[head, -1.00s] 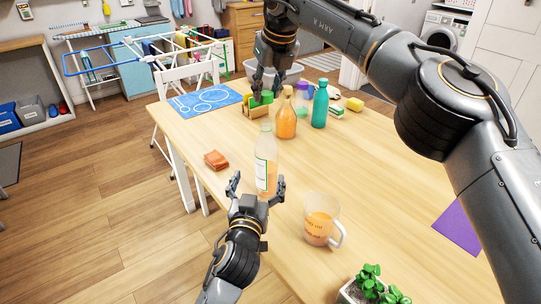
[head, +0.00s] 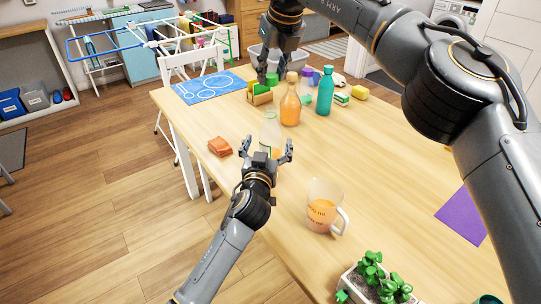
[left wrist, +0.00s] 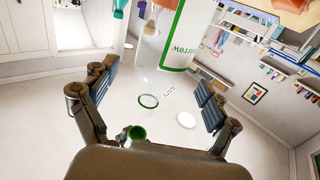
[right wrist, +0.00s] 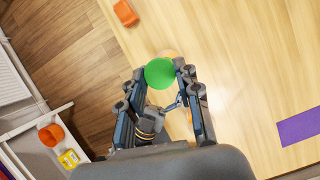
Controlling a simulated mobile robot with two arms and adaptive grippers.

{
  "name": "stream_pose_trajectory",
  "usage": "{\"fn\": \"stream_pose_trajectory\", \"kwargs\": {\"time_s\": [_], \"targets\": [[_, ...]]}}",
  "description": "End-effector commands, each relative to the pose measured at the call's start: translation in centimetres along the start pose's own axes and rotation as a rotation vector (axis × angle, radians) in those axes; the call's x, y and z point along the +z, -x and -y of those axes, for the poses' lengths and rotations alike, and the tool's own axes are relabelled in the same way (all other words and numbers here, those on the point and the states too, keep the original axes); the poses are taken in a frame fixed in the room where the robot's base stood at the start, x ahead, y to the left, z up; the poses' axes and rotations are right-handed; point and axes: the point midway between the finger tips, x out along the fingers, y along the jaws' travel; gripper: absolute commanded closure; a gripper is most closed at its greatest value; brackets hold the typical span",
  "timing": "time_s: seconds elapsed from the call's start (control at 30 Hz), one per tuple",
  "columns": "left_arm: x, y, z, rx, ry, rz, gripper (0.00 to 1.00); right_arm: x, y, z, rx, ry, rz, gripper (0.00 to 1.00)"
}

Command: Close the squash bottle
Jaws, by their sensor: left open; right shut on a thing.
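The left wrist view shows a white label with green lettering (left wrist: 180,40) beyond the open fingers. My right gripper (head: 271,78) is shut on a round green cap (right wrist: 160,73), high over the far part of the table in the head view.
An orange-filled bottle (head: 290,104) and a teal bottle (head: 325,92) stand behind. A measuring jug (head: 323,210) is at the near right, a plant (head: 375,280) nearer.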

Motion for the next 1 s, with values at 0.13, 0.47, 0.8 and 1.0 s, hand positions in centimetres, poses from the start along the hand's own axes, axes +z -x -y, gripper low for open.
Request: {"fn": "stream_pose_trajectory", "kwargs": {"time_s": [0.13,0.47,0.8,1.0], "targets": [[-0.1,-2.4,0.0,-0.001,-0.003,0.0,0.13,0.0,0.0,0.0,0.0,0.0,0.0,0.76],[0.0,-4.1,0.0,0.0,0.0,0.0,0.13,0.0,0.0,0.0,0.0,0.0,0.0,0.76],[0.0,-4.1,0.0,0.0,-0.001,0.0,0.35,0.0,0.0,0.0,0.0,0.0,0.0,0.76],[0.0,-4.0,0.0,0.0,-0.001,0.0,0.76,0.0,0.0,0.0,0.0,0.0,0.0,0.76]]}}
